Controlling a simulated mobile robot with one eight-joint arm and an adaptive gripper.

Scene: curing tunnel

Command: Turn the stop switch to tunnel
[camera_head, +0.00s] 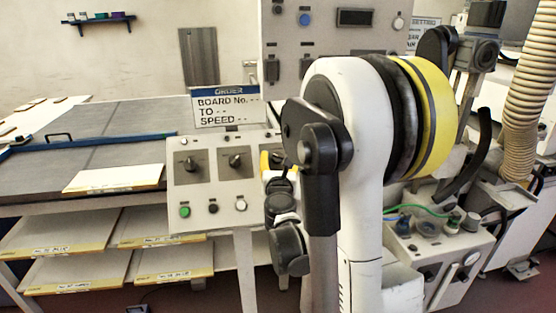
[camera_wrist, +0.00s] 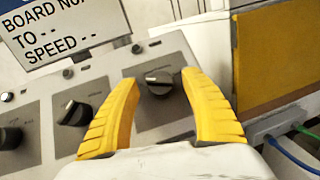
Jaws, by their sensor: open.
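A sloped grey control panel (camera_head: 214,190) carries a row of black rotary switches. In the wrist view, the right-hand rotary switch (camera_wrist: 159,84) lies between the tips of my gripper (camera_wrist: 160,76). My gripper's two yellow fingers are open, one to each side of it; I cannot tell whether they touch it. The middle switch (camera_wrist: 74,112) and the left switch (camera_wrist: 11,137) stand to the left. In the head view, my gripper (camera_head: 272,161) covers the right-hand switch; the left (camera_head: 190,164) and middle (camera_head: 236,160) switches show. The switch labels are too small to read.
Green (camera_head: 184,211), black and white push buttons sit below the switches. An order sign (camera_head: 226,108) stands behind the panel. A grey conveyor table (camera_head: 100,125) with boards is at left. A connection box with green and blue cables (camera_wrist: 285,130) is close at right.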

